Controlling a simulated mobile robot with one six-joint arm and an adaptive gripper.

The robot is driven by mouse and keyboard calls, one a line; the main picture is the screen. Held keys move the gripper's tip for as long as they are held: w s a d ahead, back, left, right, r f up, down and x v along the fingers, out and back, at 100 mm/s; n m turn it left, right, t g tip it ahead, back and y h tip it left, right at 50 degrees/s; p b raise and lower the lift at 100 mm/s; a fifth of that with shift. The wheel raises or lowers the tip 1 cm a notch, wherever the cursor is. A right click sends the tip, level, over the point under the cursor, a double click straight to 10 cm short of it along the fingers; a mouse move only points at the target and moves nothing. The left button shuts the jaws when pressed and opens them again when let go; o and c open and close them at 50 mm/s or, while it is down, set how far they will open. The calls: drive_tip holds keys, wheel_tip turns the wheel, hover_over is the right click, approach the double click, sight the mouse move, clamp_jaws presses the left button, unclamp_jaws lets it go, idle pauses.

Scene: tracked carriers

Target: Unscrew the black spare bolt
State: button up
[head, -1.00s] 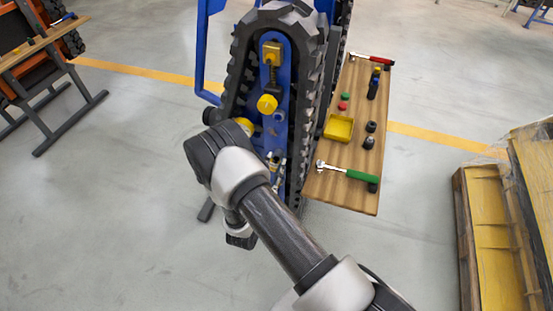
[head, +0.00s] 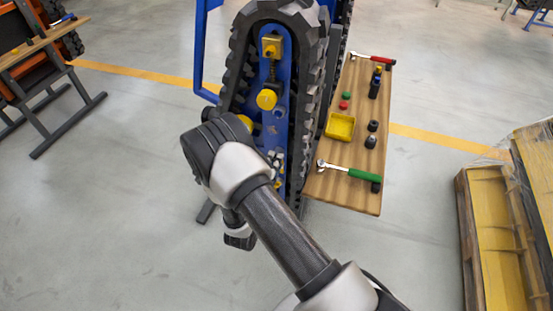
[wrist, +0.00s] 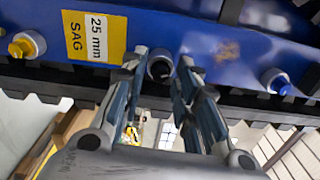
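The black spare bolt (wrist: 160,70) sits in a round grey boss on the blue track frame (wrist: 215,45) in the wrist view. My gripper (wrist: 163,65) has its fingers apart, one fingertip on each side of this boss. Small gaps seem to show between the fingertips and the boss; contact cannot be told. A yellow bolt (wrist: 16,49) in a like boss is at the far left, and a blue bolt (wrist: 284,89) in another is at the right.
A "25 mm SAG" label (wrist: 95,38) lies left of the boss. The black track (head: 305,130) runs around the frame. A wooden side table (head: 350,195) holds a green-handled ratchet (head: 350,172), a yellow tray (head: 340,126), a red-handled tool (head: 373,57) and small parts. A pallet (head: 480,235) stands right.

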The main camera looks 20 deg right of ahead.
drive_tip(key=m+b, duration=0.3)
drive_tip(key=m, duration=0.8)
drive_tip(key=shift+c, duration=0.5)
clamp_jaws()
